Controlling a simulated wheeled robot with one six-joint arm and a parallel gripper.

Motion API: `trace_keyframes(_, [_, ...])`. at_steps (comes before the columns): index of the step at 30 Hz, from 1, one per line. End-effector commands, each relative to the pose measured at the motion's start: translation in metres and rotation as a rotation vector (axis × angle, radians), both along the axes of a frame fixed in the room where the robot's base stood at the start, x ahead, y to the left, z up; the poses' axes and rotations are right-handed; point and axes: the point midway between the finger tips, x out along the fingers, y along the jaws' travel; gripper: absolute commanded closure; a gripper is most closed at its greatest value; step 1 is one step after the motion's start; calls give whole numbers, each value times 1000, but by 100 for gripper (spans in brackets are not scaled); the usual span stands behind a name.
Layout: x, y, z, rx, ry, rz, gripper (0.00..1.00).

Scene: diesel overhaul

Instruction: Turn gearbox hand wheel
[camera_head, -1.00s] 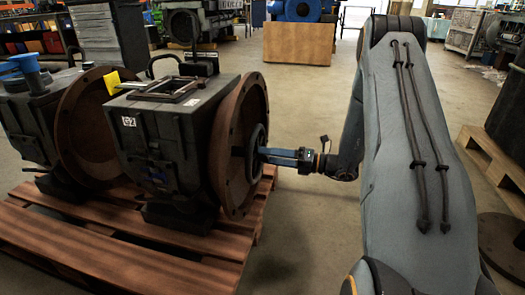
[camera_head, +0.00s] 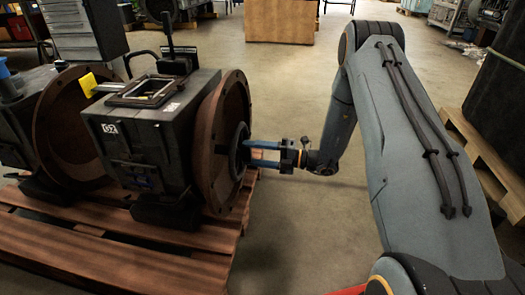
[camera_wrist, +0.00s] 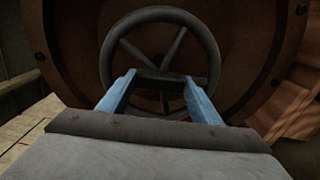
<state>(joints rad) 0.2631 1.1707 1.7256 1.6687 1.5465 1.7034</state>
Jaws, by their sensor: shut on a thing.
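The gearbox (camera_head: 150,145) is a dark block with a large brown round flange (camera_head: 219,140) on its right side. The hand wheel (camera_wrist: 165,13) is a dark ring with several spokes, in front of the brown flange in the wrist view. In the head view the wheel (camera_head: 238,150) is seen nearly edge-on. My gripper (camera_head: 252,153) points left at the wheel. In the wrist view its blue fingers (camera_wrist: 160,88) reach over the lower middle of the wheel and are shut on it. The exact contact between the fingertips is hard to make out.
The gearbox stands on a wooden pallet (camera_head: 90,250). A second unit with a brown flange (camera_head: 68,125) stands at left. Another pallet (camera_head: 485,155) with a dark object is at right. The floor (camera_head: 300,225) beside the gearbox is clear.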

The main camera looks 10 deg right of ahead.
Motion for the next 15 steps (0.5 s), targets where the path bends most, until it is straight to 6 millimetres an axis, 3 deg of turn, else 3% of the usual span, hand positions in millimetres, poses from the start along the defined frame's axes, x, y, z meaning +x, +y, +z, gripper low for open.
trace_keyframes(11, [-1, 1, -1, 1, 5, 1, 82])
trace_keyframes(12, [-1, 1, -1, 0, 4, 1, 35])
trace_keyframes(15, [-1, 2, -1, 0, 4, 1, 23])
